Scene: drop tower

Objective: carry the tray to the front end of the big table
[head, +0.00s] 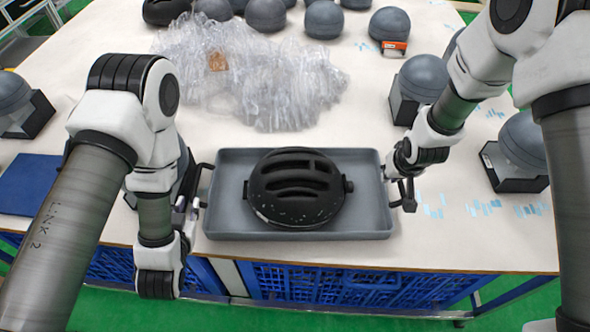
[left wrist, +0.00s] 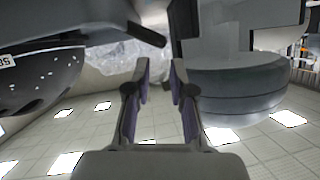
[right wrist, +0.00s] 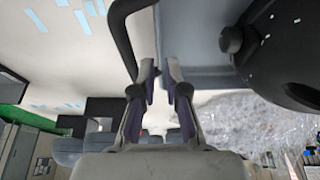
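The grey tray (head: 225,222) lies on the big table near its front edge. A black slotted helmet (head: 297,187) sits in it. A black handle sticks out at each short end, the left handle (head: 205,168) and the right handle (right wrist: 121,35). My left gripper (head: 194,206) is beside the tray's left end; its fingers (left wrist: 160,72) stand apart with nothing seen between them. My right gripper (head: 408,196) is at the right handle; its fingers (right wrist: 161,72) also stand apart. The handle passes beside one finger, and its contact there is partly hidden.
A heap of clear plastic (head: 250,75) lies behind the tray. Grey domes, some on black stands (head: 405,105), stand at the back and right. A dark blue panel (head: 30,185) lies at the left. Blue crates (head: 330,285) are under the table (head: 450,245).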

